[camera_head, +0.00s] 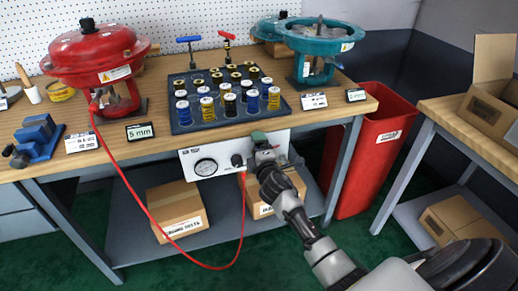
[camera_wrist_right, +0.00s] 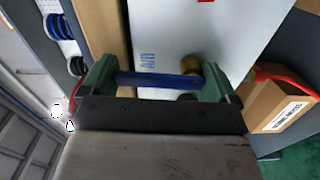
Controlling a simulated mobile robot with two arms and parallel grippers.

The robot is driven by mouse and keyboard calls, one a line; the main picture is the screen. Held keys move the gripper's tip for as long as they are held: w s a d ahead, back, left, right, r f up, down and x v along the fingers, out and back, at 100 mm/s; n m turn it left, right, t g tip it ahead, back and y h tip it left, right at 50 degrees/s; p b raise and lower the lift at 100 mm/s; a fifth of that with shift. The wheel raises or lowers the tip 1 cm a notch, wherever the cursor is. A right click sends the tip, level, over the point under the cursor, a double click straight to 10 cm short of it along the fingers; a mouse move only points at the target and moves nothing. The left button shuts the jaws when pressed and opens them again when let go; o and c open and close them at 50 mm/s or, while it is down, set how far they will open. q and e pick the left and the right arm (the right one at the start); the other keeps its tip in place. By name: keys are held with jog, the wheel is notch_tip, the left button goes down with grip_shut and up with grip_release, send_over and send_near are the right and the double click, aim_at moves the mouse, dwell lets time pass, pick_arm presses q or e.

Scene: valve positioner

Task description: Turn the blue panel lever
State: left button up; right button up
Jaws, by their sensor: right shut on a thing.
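The white panel (camera_head: 215,158) hangs under the front edge of the workbench, with a round gauge (camera_head: 206,167) and a dark knob (camera_head: 237,160). My right gripper (camera_head: 261,145) is at the panel's right part. In the right wrist view, the blue panel lever (camera_wrist_right: 155,79) lies as a bar between the two green fingertips, in front of the white panel (camera_wrist_right: 185,35). The right gripper is shut on it. In the head view the gripper hides the lever. A brass fitting (camera_wrist_right: 190,65) shows beside the lever. My left gripper is not in view.
A red hose (camera_head: 150,205) loops from the red actuator (camera_head: 98,58) down to the panel. Cardboard boxes (camera_head: 177,209) stand on the shelf below. A red bin (camera_head: 368,150) is right of the bench. A dark tray of spools (camera_head: 222,120) sits above the panel.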

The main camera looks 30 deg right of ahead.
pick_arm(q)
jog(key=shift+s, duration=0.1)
pick_arm(e)
jog(key=shift+a+f+n, duration=0.1)
jog(key=shift+f+n, duration=0.05)
jog(key=shift+n, duration=0.25)
jog(key=o, duration=1)
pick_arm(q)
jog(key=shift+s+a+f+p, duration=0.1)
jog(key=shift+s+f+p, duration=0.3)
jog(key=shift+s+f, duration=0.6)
pick_arm(e)
jog(key=shift+v, duration=5.45)
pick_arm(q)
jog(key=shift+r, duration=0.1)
pick_arm(e)
jog(key=shift+a, duration=0.1)
